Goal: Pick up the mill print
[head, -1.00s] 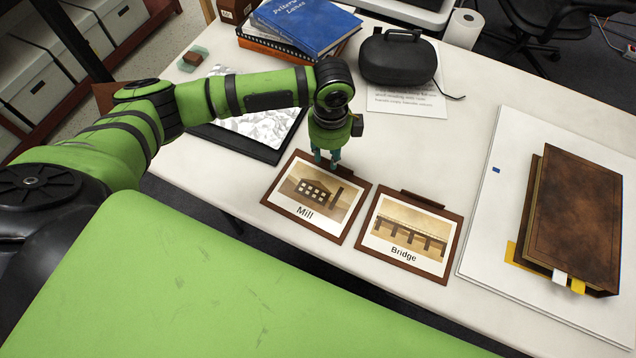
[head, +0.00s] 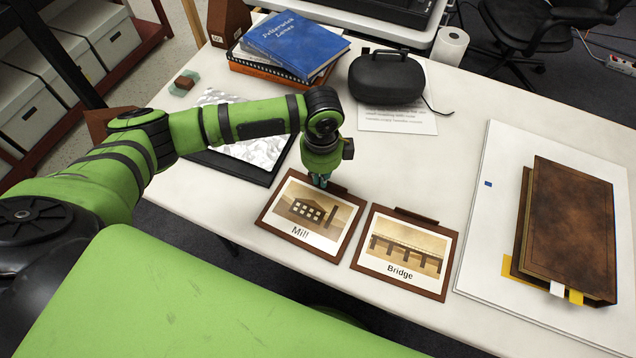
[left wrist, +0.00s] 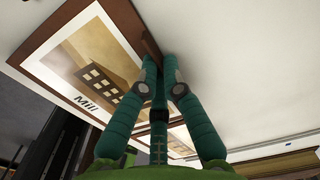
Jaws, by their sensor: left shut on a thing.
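The mill print (head: 308,222) is a brown-framed sepia picture of a building, labelled "Mill", lying at the front edge of the white table. A raised brown tab runs along its back edge. My left gripper (head: 320,182) points down at that edge and is shut on the tab. In the left wrist view, the fingers (left wrist: 162,65) close around the tab of the mill print (left wrist: 85,55). The print appears to rest on the table. The fingers hide part of the tab. My right gripper is not in view.
The bridge print (head: 405,252) lies close to the right of the mill print. A brown book (head: 570,225) lies on a white board (head: 490,215) farther right. A black case (head: 387,78) and stacked books (head: 295,45) are behind. A dark tray (head: 240,165) is at left.

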